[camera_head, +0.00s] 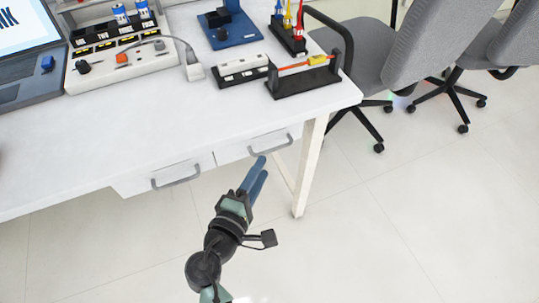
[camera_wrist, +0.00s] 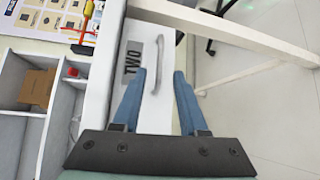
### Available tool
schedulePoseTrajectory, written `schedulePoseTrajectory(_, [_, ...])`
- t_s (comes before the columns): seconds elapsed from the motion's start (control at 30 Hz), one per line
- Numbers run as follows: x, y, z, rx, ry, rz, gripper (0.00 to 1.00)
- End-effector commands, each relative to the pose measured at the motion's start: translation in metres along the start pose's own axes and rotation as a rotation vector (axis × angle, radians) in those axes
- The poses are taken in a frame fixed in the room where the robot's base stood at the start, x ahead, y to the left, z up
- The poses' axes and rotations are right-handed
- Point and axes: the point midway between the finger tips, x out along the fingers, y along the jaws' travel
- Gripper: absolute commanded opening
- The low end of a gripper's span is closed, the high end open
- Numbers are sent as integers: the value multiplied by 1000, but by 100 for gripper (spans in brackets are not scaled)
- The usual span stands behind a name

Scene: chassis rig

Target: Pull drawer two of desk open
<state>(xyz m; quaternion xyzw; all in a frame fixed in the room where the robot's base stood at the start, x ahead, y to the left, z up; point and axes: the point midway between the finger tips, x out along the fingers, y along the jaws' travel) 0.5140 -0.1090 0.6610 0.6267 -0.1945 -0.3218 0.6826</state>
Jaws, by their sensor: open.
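The white desk (camera_head: 90,140) has two drawers with grey handles under its front edge. The right drawer front (camera_head: 233,154) looks shut, and in the wrist view this drawer front (camera_wrist: 140,30) bears the label TWO. Its grey handle (camera_head: 271,147) shows in the wrist view (camera_wrist: 157,68) close to the fingertips, roughly between them. My gripper (camera_head: 257,170) is open in front of this drawer; its blue fingers (camera_wrist: 158,74) are apart with nothing held. I cannot tell whether a finger touches the handle.
The left drawer (camera_head: 135,184) also looks shut. White compartments (camera_wrist: 25,95) with a brown box (camera_wrist: 38,88) show at left in the wrist view. A desk leg (camera_head: 309,165) stands right of my gripper. Grey chairs (camera_head: 385,50) stand further right. Floor in front is clear.

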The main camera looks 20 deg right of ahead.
Motion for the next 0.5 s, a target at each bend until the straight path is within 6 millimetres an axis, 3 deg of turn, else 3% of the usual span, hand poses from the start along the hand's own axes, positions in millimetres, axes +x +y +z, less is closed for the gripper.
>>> schedulePoseTrajectory(0.2, [41, -1, 0, 2, -2, 1, 42])
schedulePoseTrajectory(0.5, [61, 0, 0, 0, 0, -1, 42])
